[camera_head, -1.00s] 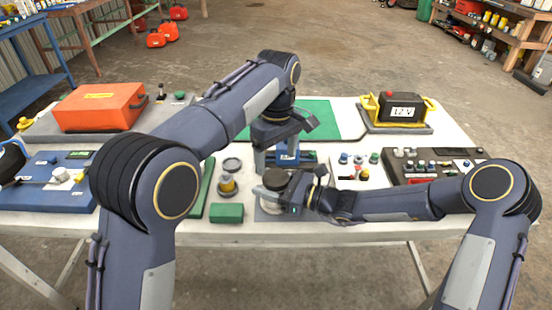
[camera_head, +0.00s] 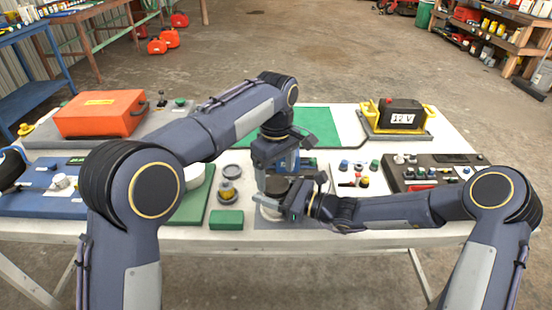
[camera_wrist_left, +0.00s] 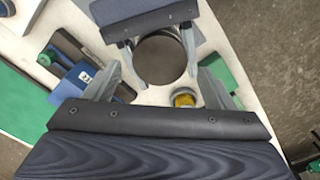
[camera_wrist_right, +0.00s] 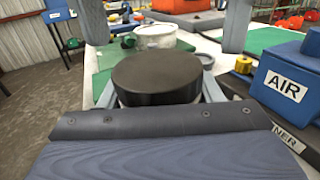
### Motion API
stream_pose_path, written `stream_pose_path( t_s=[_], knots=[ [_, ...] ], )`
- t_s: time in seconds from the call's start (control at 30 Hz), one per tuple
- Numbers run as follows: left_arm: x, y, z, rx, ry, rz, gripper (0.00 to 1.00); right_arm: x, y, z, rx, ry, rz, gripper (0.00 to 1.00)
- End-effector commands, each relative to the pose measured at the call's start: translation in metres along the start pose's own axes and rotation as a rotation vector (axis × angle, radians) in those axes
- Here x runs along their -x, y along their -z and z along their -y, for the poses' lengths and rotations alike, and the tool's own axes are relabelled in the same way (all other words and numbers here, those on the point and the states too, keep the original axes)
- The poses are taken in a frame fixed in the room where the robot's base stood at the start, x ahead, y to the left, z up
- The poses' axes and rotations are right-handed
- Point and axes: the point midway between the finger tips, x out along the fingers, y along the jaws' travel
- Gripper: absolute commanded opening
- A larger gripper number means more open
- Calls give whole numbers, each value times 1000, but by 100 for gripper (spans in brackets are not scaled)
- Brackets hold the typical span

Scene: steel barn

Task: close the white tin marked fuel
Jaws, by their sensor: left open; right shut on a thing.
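A round, white-sided tin with a broad black top (camera_wrist_right: 158,76) stands at the table's front middle; no lettering on it shows. My right gripper (camera_wrist_right: 158,98) is shut around its sides, below the black top. In the left wrist view the top is a dark disc (camera_wrist_left: 160,58) between the right gripper's fingers. My left gripper (camera_wrist_left: 158,90) is open and empty, its fingers pointing towards this tin from above. In the head view the left gripper (camera_head: 281,163) partly hides the tin (camera_head: 272,212). Another white round container (camera_wrist_right: 155,36) stands on a green mat; no marking shows.
A blue box marked AIR (camera_wrist_right: 285,82) stands close behind the tin. A yellow-topped round piece (camera_head: 227,190) and a green block (camera_head: 227,219) lie left of it. Small knobs (camera_head: 360,165) are to the right. An orange case (camera_head: 100,113) and a 12 V battery (camera_head: 400,114) stand farther back.

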Motion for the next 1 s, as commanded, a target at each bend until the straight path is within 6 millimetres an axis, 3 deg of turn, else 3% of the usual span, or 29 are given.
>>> stream_pose_path(
  t_s=[0.23,0.57,0.9,1.0],
  knots=[
    [-26,0,0,-1,1,0,77,0,0,0,0,0,1,0],
    [-30,0,0,-1,0,-1,77,0,0,0,0,0,1,0],
    [-29,0,0,-1,0,-1,35,0,0,0,0,0,1,0],
    [-29,0,0,-11,-1,0,32,0,0,0,0,0,1,0]
  ],
)
